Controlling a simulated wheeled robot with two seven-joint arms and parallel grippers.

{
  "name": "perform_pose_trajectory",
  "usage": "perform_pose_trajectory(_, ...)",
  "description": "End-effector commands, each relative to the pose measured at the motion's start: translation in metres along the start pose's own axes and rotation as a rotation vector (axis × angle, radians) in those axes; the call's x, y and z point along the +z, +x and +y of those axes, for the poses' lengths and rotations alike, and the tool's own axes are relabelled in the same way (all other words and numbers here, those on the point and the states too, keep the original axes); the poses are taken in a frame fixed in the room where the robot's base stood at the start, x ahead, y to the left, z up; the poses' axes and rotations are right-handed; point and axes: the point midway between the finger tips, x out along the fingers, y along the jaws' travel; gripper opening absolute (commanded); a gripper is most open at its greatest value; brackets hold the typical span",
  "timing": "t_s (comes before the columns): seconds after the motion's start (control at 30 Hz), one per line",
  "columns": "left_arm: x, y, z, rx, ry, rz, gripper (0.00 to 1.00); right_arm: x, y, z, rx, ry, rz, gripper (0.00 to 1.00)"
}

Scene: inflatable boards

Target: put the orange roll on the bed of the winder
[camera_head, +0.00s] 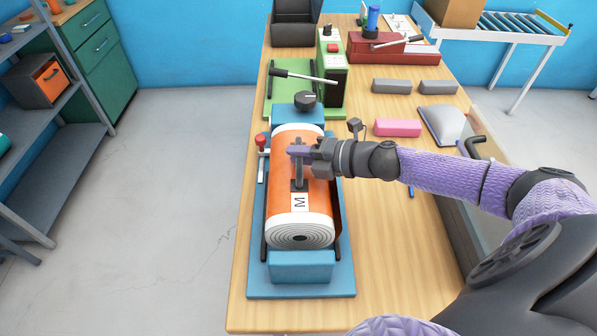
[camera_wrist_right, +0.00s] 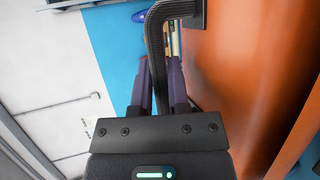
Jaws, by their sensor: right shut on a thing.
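The orange roll (camera_head: 316,216) has a spiral white and grey end and a white label marked M. It lies lengthwise on the blue winder (camera_head: 256,281), between the winder's dark side rails. I cannot tell whether it touches the bed below. My right gripper (camera_head: 300,152) is above the roll, shut on its dark strap handle (camera_head: 299,178). In the right wrist view the handle (camera_wrist_right: 155,60) passes between the fingers and the orange side of the roll (camera_wrist_right: 245,70) fills the right. My left gripper is not in view.
A green machine with a lever (camera_head: 335,92) stands behind the winder. Grey blocks (camera_head: 392,86), a pink block (camera_head: 397,127) and a grey wedge-like object (camera_head: 441,124) lie to the right. A shelf rack (camera_head: 60,110) stands left across open floor.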

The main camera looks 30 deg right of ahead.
Motion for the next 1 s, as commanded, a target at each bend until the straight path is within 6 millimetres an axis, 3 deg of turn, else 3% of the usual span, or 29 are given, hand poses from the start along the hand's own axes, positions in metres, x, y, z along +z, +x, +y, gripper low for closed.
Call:
perform_pose_trajectory(0.2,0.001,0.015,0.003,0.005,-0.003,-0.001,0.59,-0.004,0.011,-0.033,0.001,0.002,-0.002,0.0)
perform_pose_trajectory(0.53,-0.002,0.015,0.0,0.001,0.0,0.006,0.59,-0.004,0.011,-0.035,0.001,0.0,-0.001,0.0)
perform_pose_trajectory(0.57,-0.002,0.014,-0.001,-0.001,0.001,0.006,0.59,-0.005,0.011,-0.035,-0.001,0.0,0.0,0.26)
perform_pose_trajectory(0.7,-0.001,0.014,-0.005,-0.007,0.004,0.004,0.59,-0.005,0.011,-0.034,-0.001,0.0,0.0,0.55)
perform_pose_trajectory(1.0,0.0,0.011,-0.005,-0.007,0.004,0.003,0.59,-0.004,0.008,-0.032,-0.003,0.001,0.0,0.55)
